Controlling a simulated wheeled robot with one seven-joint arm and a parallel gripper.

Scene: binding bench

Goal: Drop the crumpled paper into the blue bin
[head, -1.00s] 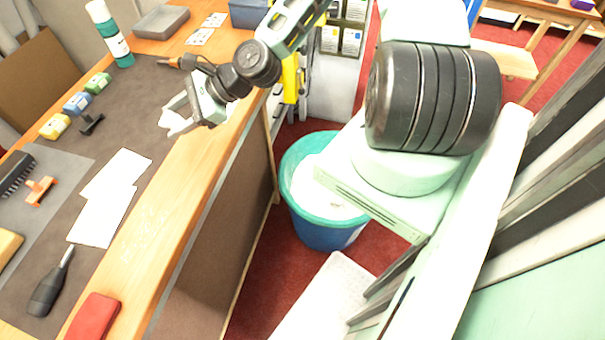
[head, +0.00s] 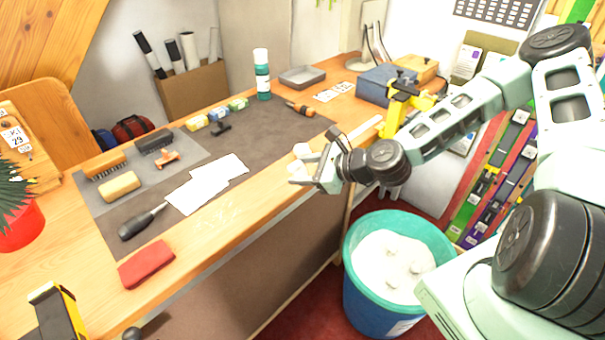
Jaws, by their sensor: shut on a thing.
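My gripper (head: 303,168) is above the front edge of the bench, toward its right part. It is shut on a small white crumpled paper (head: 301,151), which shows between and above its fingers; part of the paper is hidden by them. The blue bin (head: 372,308) stands on the red floor in front of the bench, below and to the right of my gripper. It has a green rim and a white lining or filling, with a few pale lumps inside.
The bench (head: 215,255) holds white paper sheets (head: 207,184), an awl (head: 140,222), a red block (head: 147,264), brushes, a green bottle (head: 262,75), a grey tray (head: 303,77) and a blue box (head: 385,84). My arm hangs over the bin's right side.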

